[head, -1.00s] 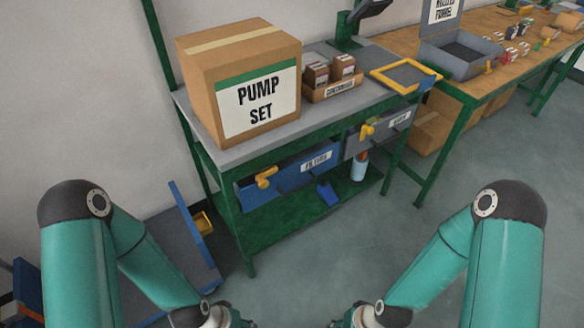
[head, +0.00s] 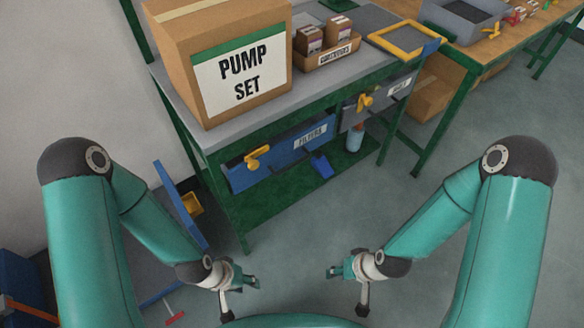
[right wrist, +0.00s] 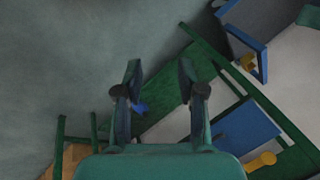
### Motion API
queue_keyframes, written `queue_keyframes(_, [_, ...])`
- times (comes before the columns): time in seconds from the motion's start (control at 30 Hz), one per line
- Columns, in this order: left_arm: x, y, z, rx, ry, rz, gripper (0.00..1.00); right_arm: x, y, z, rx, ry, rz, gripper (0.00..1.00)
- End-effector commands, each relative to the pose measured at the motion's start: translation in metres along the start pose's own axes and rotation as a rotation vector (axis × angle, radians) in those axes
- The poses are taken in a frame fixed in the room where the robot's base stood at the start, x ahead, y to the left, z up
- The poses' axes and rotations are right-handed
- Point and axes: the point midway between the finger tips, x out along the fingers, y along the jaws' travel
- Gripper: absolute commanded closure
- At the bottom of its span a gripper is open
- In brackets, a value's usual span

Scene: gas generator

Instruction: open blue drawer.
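The blue drawer (head: 285,152) labelled FILTERS sits under the top of the green-framed workbench, at its left side. It looks closed. Its yellow handle (head: 257,157) is on the front, left of the label. The drawer (right wrist: 247,130) and its handle (right wrist: 262,161) also show in the right wrist view, at lower right. My left gripper (head: 250,281) is in front of and below the drawer, apart from it; its fingers are too small to judge. My right gripper (head: 335,272) is also clear of the bench. In the right wrist view its fingers (right wrist: 160,72) are apart and empty.
A grey drawer (head: 376,106) with a yellow handle is right of the blue one. A PUMP SET box (head: 220,65) and a small carton tray (head: 326,59) stand on the bench. A blue-edged cart (head: 181,205) is at the left. The floor in front is clear.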

Motion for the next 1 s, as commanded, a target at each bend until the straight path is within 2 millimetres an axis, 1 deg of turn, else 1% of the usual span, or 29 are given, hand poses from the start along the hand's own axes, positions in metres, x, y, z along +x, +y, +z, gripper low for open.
queue_keyframes(0.03, [0.024, -0.009, 0.000, 0.000, -0.001, 0.000, 0.60, 0.018, 0.008, -0.013, -0.069, 0.045, -0.003, 0.61])
queue_keyframes(0.07, [0.033, -0.012, 0.000, 0.000, -0.001, 0.000, 0.60, 0.024, 0.009, -0.021, -0.122, 0.072, -0.005, 0.61])
queue_keyframes(0.1, [0.047, -0.017, 0.000, 0.000, -0.001, 0.000, 0.60, 0.032, 0.011, -0.035, -0.202, 0.115, -0.005, 0.61])
queue_keyframes(0.17, [0.069, -0.025, 0.000, 0.000, -0.001, 0.000, 0.60, 0.042, 0.013, -0.057, -0.340, 0.189, -0.001, 0.61])
queue_keyframes(0.3, [0.123, -0.044, 0.000, 0.000, -0.001, 0.000, 0.60, 0.059, 0.013, -0.110, -0.705, 0.382, 0.040, 0.61])
queue_keyframes(0.37, [0.145, -0.052, -0.001, 0.000, -0.001, 0.000, 0.60, 0.062, 0.011, -0.131, -0.863, 0.465, 0.072, 0.61])
queue_keyframes(0.4, [0.160, -0.058, -0.001, 0.000, -0.001, 0.000, 0.60, 0.062, 0.009, -0.144, -0.968, 0.521, 0.099, 0.61])
queue_keyframes(0.47, [0.182, -0.066, -0.001, 0.000, -0.001, 0.000, 0.60, 0.062, 0.005, -0.163, -1.124, 0.603, 0.147, 0.61])
queue_keyframes(0.5, [0.196, -0.071, -0.001, 0.000, -0.001, 0.000, 0.60, 0.061, 0.002, -0.173, -1.227, 0.656, 0.184, 0.61])
queue_keyframes(0.57, [0.218, -0.079, -0.001, 0.000, -0.001, 0.000, 0.60, 0.058, -0.003, -0.188, -1.378, 0.736, 0.248, 0.61])
queue_keyframes(0.6, [0.232, -0.084, -0.001, 0.000, -0.001, 0.000, 0.60, 0.056, -0.007, -0.196, -1.476, 0.786, 0.295, 0.61])
queue_keyframes(0.7, [0.263, -0.095, -0.001, 0.000, -0.001, 0.000, 0.60, 0.046, -0.016, -0.210, -1.698, 0.899, 0.422, 0.61])
queue_keyframes(0.8, [0.287, -0.104, -0.002, 0.000, -0.001, 0.000, 0.60, 0.036, -0.026, -0.218, -1.876, 0.987, 0.544, 0.61])
queue_keyframes(0.9, [0.303, -0.109, -0.002, 0.000, 0.000, 0.000, 0.60, 0.027, -0.033, -0.222, -2.003, 1.047, 0.647, 0.61])
queue_keyframes(1.0, [0.311, -0.112, -0.002, 0.000, 0.000, 0.000, 0.60, 0.019, -0.039, -0.224, -2.080, 1.083, 0.716, 0.61])
